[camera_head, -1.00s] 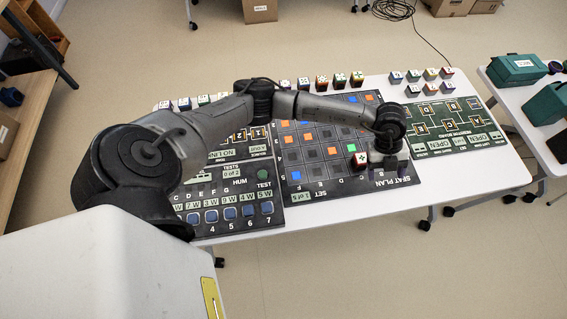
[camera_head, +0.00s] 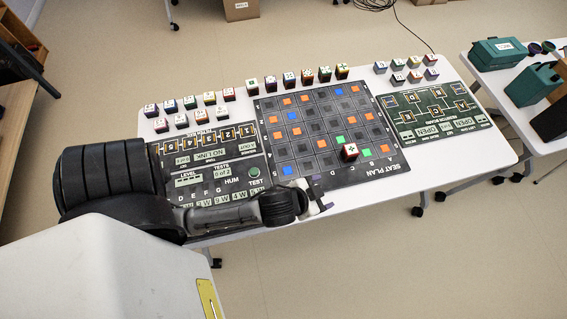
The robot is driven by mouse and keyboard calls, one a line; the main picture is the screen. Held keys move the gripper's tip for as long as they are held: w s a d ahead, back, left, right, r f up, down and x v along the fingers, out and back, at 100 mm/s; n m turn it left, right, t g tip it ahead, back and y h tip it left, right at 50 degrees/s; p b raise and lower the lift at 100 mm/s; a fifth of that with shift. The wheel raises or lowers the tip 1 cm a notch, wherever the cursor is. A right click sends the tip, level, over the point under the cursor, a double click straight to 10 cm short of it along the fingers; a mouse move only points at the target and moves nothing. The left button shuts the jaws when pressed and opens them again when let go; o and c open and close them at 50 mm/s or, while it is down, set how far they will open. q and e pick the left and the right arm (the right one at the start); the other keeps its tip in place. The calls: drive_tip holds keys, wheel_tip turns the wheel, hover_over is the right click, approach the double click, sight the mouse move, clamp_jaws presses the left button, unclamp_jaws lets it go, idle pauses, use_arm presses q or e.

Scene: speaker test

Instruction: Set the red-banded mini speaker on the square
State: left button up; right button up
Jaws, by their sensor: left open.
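The mini speaker (camera_head: 350,152) is a small cube with red sides and a white top with a dark cross mark. It sits on the dark seat plan board (camera_head: 396,167), in its front right part. A green square (camera_head: 339,139) shows just behind it and another green square (camera_head: 366,153) just right of it. The speaker hides what lies directly under it. My left gripper (camera_head: 322,203) is open at the front edge of the board, left of and nearer than the speaker, and apart from it. My right gripper is out of view.
Several other small cubes stand in rows behind the boards, one row at the seat plan's back edge (camera_head: 289,80). A console board (camera_head: 210,160) lies left and a green-marked board (camera_head: 437,110) right. A side table holds green cases (camera_head: 497,53). The table's front right is clear.

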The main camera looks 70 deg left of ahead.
use_arm(q)
drive_tip(key=s+f+g, duration=0.2)
drive_tip(key=s+g, duration=0.1)
drive_tip(key=s, duration=0.4)
drive_tip(key=s+f+m+g+h, duration=0.1)
drive_tip(key=s+f+g, duration=0.1)
drive_tip(key=s, duration=0.4)
drive_tip(key=shift+s+d+f+g+h, duration=0.2)
drive_tip(key=shift+s+d+g+h, duration=0.15)
drive_tip(key=shift+g, duration=0.55)
